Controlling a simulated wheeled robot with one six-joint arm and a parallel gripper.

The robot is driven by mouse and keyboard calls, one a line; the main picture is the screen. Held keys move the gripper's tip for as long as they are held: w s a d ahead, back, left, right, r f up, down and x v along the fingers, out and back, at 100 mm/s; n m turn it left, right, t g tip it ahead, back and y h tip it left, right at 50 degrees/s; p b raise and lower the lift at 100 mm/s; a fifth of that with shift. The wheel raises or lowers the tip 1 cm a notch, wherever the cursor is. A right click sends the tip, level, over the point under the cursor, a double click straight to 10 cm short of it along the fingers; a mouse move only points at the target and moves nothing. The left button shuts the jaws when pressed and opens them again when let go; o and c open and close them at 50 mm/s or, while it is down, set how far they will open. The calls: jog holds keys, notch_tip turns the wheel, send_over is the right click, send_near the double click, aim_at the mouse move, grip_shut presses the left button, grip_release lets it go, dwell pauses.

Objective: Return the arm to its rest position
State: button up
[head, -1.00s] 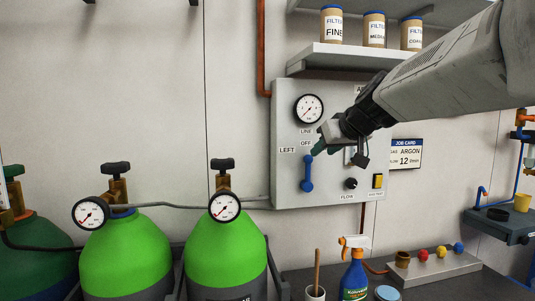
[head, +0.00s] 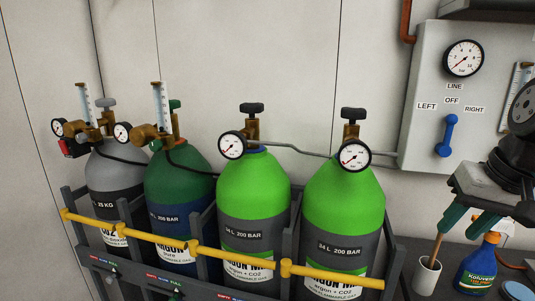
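My gripper (head: 458,232) is at the right edge of the head view, with its two green fingers pointing down. The fingers are apart and nothing shows between them. It hangs below and to the right of the blue lever (head: 446,135) and does not touch it. The lever hangs down on the grey panel (head: 420,80), under the labels LEFT, OFF and RIGHT. Most of my arm is outside the picture.
A white cup with a stick (head: 427,277) and a blue spray bottle (head: 478,265) stand below my gripper. Two bright green cylinders (head: 343,195), a dark green one (head: 178,180) and a grey one (head: 115,172) stand in a rack with a yellow bar (head: 235,256).

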jog(key=s+a+f+n+g, duration=0.1)
jog(key=s+a+f, duration=0.1)
jog(key=s, duration=0.3)
jog(key=s+a+f+n+g+h, duration=0.1)
jog(key=s+a+f+n, duration=0.1)
jog(key=s+a+f, duration=0.1)
jog(key=shift+s+a+f, duration=0.3)
jog(key=shift+s+a, duration=0.3)
jog(key=shift+s, duration=0.8)
